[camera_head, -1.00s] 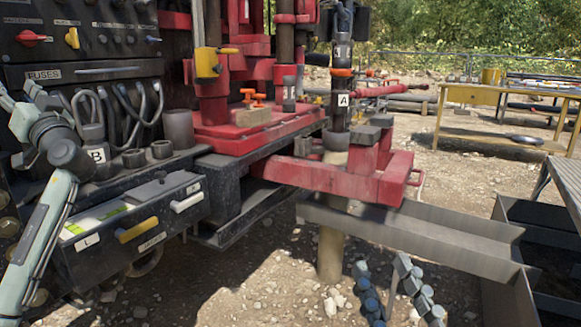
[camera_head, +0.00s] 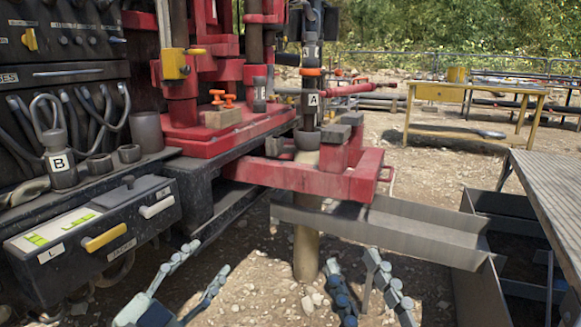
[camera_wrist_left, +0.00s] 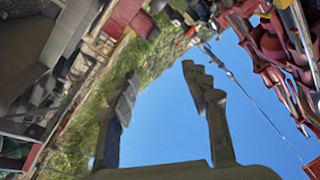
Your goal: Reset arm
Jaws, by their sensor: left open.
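My left gripper (camera_head: 211,255) is low in the head view, above the gravel, in front of the drawer box. Its two fingers are spread and nothing is between them. In the left wrist view the left gripper (camera_wrist_left: 158,75) shows both fingers apart against sky and trees. My right gripper (camera_head: 352,257) is at the bottom centre, just right of the vertical pipe (camera_head: 306,250). Its fingers are apart with nothing seen between them. Both arms are mostly out of the frame.
The red drilling rig (camera_head: 335,180) and its metal trough (camera_head: 380,225) stand ahead. The drawer box (camera_head: 95,235) is at the left, with a part marked B (camera_head: 60,172) on the shelf above. A grey table (camera_head: 550,190) stands at the right. Gravel lies below.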

